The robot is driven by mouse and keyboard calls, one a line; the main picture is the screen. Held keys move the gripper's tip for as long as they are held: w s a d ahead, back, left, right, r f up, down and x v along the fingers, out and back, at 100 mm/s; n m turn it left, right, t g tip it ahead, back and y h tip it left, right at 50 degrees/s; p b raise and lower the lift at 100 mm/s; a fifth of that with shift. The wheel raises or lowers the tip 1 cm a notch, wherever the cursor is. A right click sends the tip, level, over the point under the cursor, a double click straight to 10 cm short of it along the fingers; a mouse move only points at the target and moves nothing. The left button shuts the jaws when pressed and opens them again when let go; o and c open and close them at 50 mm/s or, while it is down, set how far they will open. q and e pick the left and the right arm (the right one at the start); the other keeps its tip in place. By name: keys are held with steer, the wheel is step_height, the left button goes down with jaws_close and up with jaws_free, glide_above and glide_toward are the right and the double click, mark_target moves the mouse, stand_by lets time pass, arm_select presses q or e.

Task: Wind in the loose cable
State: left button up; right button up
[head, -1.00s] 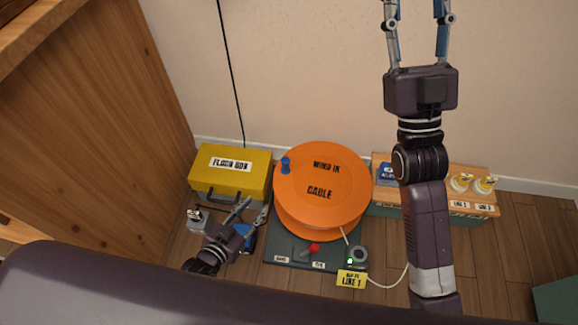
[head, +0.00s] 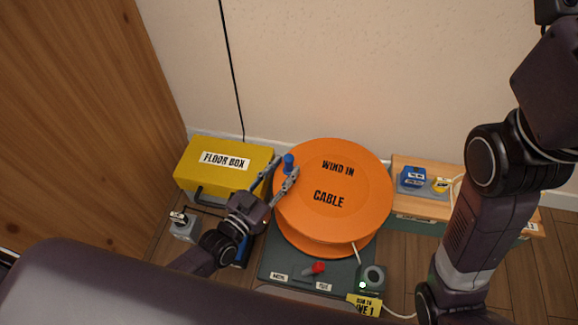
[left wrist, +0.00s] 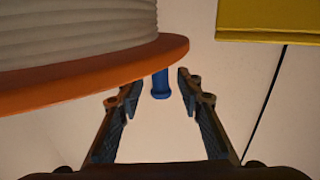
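The orange cable reel (head: 345,215), marked "WIND IN CABLE", stands on a dark base plate (head: 300,268). White cable is wound under its top flange in the left wrist view (left wrist: 70,28). A blue crank knob (head: 289,161) sits at the reel's left edge. My left gripper (head: 283,172) is open with its fingers on either side of the knob; in the left wrist view the knob (left wrist: 160,84) shows between the fingertips, with gaps. A loose white cable (head: 398,315) runs right from near the yellow line tag (head: 364,304). My right arm is at the right; its gripper is out of view.
A yellow floor box (head: 222,168) stands left of the reel. A red lever (head: 316,268) and a grey socket with a green light (head: 371,278) are at the base's front. A wooden-topped box (head: 440,167) with blue and yellow plugs stands right.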

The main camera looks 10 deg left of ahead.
arm_select(q)
steer(key=shift+b+x, duration=0.4)
steer(key=shift+x, duration=0.95)
jaws_close()
